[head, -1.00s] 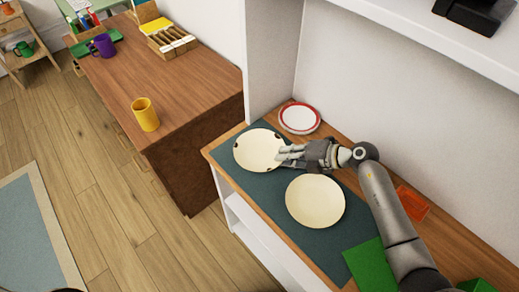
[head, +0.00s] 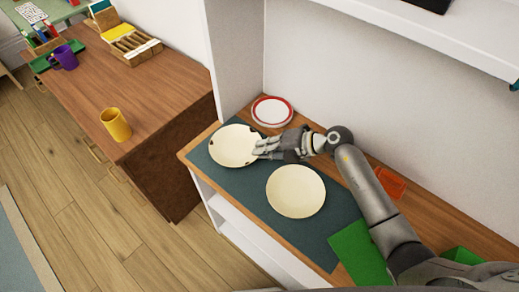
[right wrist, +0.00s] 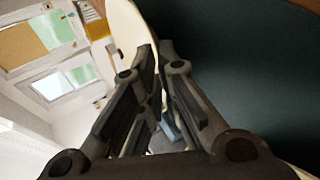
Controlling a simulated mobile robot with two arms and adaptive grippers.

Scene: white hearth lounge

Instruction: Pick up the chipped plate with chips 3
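The chipped plate (head: 232,147) is cream with dark chip marks on its rim. It is at the far left end of the blue-grey mat (head: 315,233) on the wooden shelf top. My right gripper (head: 259,150) is at the plate's right edge. In the right wrist view its fingers (right wrist: 158,50) are close together, with the plate's rim (right wrist: 124,25) between them. I cannot tell whether the plate is slightly raised. A second cream plate (head: 296,191), with no chips that I can see, lies nearer on the mat. My left gripper is not in view.
A white plate with a red rim (head: 272,111) is behind the chipped plate, by the wall. A green item (head: 360,252) and an orange tray (head: 391,183) lie to the right. A wooden desk with a yellow mug (head: 116,124) and a purple mug (head: 63,58) stands left.

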